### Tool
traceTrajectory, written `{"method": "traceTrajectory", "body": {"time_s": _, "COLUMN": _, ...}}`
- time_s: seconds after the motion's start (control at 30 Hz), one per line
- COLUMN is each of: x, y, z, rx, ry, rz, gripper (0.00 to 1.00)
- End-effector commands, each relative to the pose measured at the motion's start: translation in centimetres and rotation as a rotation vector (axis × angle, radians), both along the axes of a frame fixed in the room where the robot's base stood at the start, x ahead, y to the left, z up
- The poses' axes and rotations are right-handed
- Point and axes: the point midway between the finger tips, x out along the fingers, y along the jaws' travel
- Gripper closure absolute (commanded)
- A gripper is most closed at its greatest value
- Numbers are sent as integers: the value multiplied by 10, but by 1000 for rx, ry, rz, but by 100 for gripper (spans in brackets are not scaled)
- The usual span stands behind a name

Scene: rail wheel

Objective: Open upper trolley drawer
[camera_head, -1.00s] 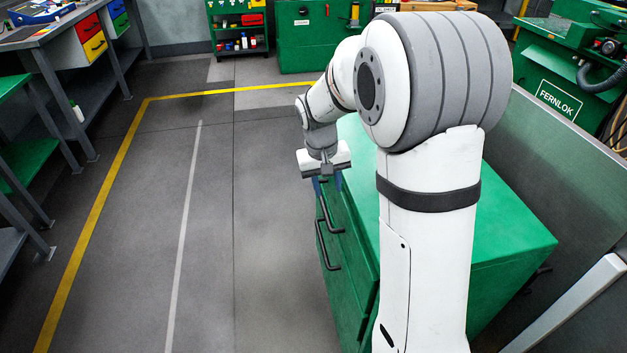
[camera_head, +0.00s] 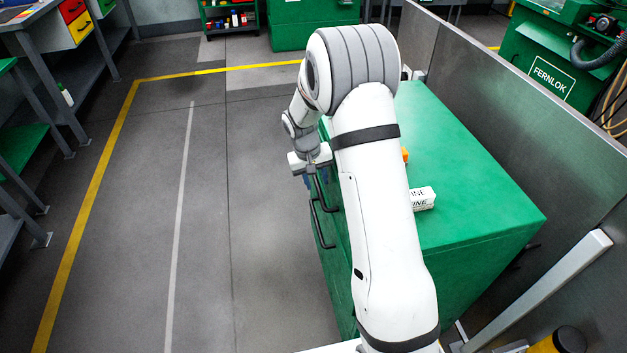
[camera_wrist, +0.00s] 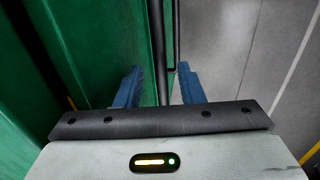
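The green trolley (camera_head: 480,200) stands behind my arm, with its drawer front facing left. Its upper drawer handle (camera_head: 326,198), a dark bar, sits above a lower drawer handle (camera_head: 318,228). The drawers look shut, though my arm hides part of the front. My gripper (camera_head: 313,178) is at the upper handle, pointing down. In the wrist view my gripper (camera_wrist: 160,86) is open, with its two blue fingers apart. A dark handle bar (camera_wrist: 159,50) runs between them, closer to the green front; I cannot tell whether a finger touches it.
A white box (camera_head: 422,198) and a small orange item (camera_head: 405,155) lie on the trolley top. A grey partition (camera_head: 500,120) runs along the trolley's right side. The floor (camera_head: 250,230) left of the drawers is clear; a workbench (camera_head: 50,60) stands farther left.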

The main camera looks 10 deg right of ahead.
Motion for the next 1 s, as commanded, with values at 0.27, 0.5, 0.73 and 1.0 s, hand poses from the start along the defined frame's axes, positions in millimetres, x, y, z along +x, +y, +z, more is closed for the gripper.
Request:
{"method": "traceTrajectory", "body": {"time_s": 0.27, "x": 0, "y": -1, "z": -4, "rx": 0, "ry": -1, "rz": -1, "gripper": 65}}
{"method": "traceTrajectory", "body": {"time_s": 0.5, "x": 0, "y": -1, "z": -4, "rx": 0, "ry": 0, "rz": -1, "gripper": 81}}
{"method": "traceTrajectory", "body": {"time_s": 0.73, "x": 0, "y": -1, "z": -4, "rx": 0, "ry": 0, "rz": -1, "gripper": 100}}
{"method": "traceTrajectory", "body": {"time_s": 1.0, "x": 0, "y": -2, "z": -4, "rx": 0, "ry": 0, "rz": -1, "gripper": 100}}
